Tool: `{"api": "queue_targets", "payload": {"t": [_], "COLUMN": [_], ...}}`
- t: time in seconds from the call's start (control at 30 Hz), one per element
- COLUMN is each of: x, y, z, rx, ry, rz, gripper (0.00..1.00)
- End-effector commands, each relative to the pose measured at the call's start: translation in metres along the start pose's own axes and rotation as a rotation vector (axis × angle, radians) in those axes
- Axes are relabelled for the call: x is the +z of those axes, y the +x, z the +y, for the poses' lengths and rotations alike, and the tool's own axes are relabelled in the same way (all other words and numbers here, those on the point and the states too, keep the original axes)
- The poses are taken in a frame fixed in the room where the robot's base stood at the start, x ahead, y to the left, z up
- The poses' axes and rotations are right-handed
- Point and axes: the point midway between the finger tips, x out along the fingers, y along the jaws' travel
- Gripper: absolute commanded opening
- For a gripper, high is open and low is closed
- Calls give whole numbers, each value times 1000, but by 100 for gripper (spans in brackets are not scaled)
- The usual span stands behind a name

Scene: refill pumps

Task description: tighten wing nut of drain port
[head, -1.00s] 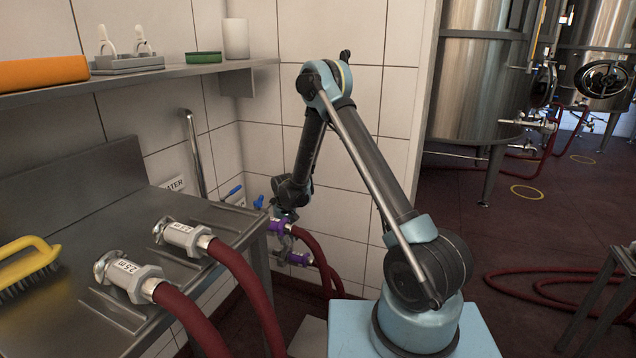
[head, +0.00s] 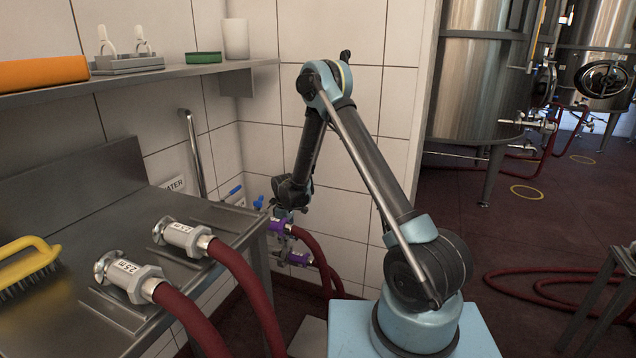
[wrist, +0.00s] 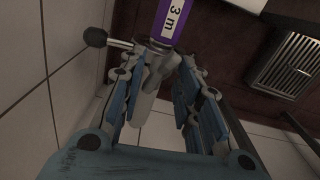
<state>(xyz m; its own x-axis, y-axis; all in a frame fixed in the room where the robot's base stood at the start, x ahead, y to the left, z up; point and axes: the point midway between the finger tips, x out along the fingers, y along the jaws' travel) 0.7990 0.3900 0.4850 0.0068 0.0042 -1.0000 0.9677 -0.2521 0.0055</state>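In the wrist view, a purple coupling (wrist: 172,22) marked "3 m" is at the top, with a grey metal clamp piece (wrist: 154,75) below it that looks like the wing nut. My gripper (wrist: 168,62) has its two blue-sided fingers apart on either side of this grey piece. The left finger is close to it and a gap shows at the right finger; contact is unclear. In the head view, my gripper (head: 284,212) is at the upper purple coupling (head: 282,228) by the wall, largely hidden by my wrist. A second purple coupling (head: 299,259) sits below.
A rod with a black ball knob (wrist: 96,38) sticks out left of the clamp. Red hoses (head: 318,250) run from the couplings. The steel counter (head: 225,222) with two labelled hose ends stands left. A floor drain grate (wrist: 289,65) shows at the wrist view's right.

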Motion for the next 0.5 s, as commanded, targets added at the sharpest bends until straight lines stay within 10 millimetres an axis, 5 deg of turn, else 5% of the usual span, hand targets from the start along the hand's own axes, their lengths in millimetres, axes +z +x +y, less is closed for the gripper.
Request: {"api": "queue_targets", "payload": {"t": [0.5], "x": [0], "y": [0], "z": [0], "rx": [-3], "ry": [-438], "rz": [0], "gripper": [30]}}
